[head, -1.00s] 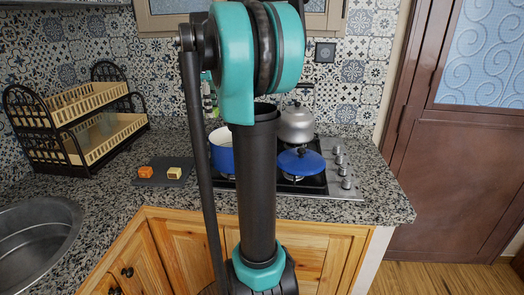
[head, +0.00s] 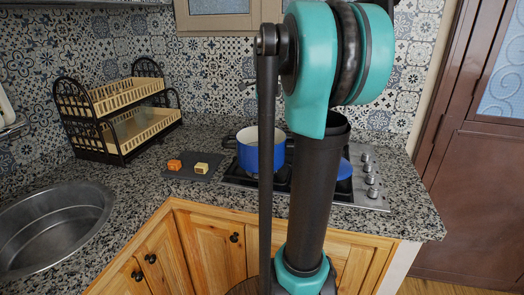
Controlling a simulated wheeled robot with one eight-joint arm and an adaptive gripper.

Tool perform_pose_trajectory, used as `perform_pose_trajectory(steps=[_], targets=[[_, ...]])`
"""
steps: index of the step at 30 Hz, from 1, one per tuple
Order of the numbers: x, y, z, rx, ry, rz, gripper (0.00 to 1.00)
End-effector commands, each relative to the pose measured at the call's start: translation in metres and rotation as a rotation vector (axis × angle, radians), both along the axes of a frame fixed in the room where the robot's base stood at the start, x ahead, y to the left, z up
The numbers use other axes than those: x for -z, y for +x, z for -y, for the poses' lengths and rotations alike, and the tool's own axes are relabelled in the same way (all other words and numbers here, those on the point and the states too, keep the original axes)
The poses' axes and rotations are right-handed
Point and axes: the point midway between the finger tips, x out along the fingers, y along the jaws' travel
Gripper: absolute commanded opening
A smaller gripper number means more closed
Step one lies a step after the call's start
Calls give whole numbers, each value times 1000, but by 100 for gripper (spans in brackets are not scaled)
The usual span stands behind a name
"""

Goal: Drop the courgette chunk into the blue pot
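A pale cream chunk (head: 201,168), which looks like the courgette chunk, lies on a dark grey board (head: 205,178) on the counter. The blue pot (head: 250,158) stands open on the hob, to the right of the board. Its inside looks pale, and my arm's thin dark link covers part of it. My arm fills the right middle of the head view. The gripper itself does not show, so its state cannot be seen.
An orange chunk (head: 174,165) lies left of the pale one. A blue lid (head: 345,169) is on the hob (head: 365,192), partly behind my arm. A two-tier dish rack (head: 112,125) stands at the back left, a round sink (head: 50,228) at the front left.

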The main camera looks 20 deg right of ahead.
Motion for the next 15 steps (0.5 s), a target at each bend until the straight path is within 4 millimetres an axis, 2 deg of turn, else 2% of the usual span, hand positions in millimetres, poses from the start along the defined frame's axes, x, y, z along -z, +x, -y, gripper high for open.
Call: perform_pose_trajectory(steps=[11, 12, 15], targets=[[6, 0, 0, 0, 0, 0, 2], [6, 0, 0, 0, 0, 0, 29], [6, 0, 0, 0, 0, 0, 42]])
